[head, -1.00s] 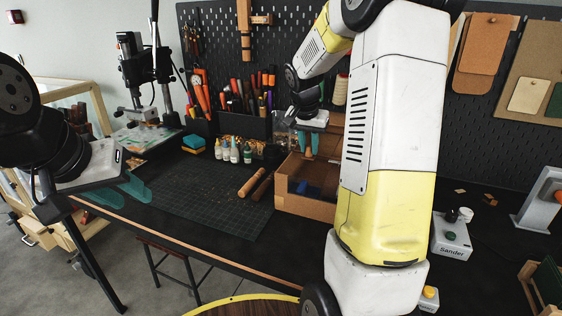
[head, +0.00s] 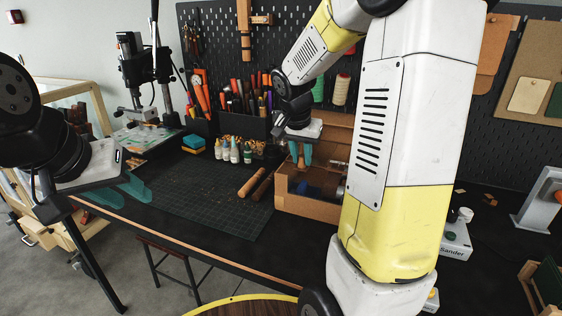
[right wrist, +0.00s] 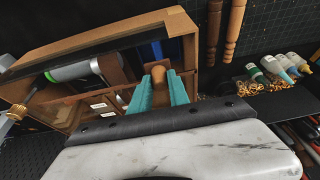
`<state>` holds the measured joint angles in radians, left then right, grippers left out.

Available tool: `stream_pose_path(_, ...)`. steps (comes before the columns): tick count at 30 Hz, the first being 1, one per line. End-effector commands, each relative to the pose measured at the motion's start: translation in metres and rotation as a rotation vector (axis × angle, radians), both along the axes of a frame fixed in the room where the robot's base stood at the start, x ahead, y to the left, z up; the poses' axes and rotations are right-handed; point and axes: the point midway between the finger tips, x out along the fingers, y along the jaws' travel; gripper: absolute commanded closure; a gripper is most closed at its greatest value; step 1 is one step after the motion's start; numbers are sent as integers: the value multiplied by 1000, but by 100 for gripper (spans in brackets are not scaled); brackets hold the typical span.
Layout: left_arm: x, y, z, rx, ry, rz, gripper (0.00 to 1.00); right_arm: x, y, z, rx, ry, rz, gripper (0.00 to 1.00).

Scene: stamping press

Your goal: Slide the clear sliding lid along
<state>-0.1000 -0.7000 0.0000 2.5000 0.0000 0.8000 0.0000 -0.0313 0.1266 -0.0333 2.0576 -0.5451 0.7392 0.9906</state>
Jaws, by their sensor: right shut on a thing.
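The open-fronted brown box (head: 306,207) stands on the bench. The clear sliding lid is hard to make out because its pane does not show distinctly. A round wooden knob (right wrist: 160,76), seemingly the lid's, stands between the teal fingers of my right gripper (right wrist: 160,88). That gripper (head: 300,160) is shut on the knob, low over the left part of the box in the head view. My left gripper (head: 125,190) is empty, its fingers apart, over the left front edge of the bench.
A grey cylindrical tool (right wrist: 82,72) and a blue thing (right wrist: 150,50) lie in the box. Two wooden handles (head: 252,183) lie on the green cutting mat (head: 205,190). Small bottles (head: 233,153) stand behind the mat. The mat is otherwise clear.

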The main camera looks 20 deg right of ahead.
Motion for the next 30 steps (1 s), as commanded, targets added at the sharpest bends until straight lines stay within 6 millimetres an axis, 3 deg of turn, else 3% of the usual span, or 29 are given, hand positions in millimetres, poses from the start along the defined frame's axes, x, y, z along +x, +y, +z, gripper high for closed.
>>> stream_pose_path(26, 0, 0, 0, 0, 0, 0, 64, -44, 36, 3, 0, -9, 4, 100)
stream_pose_path(27, 0, 0, 0, 0, 0, 0, 64, -44, 36, 3, -1, -10, 3, 74)
stream_pose_path(30, 0, 0, 0, 0, 0, 0, 64, -45, 36, 3, 0, -7, 3, 55)
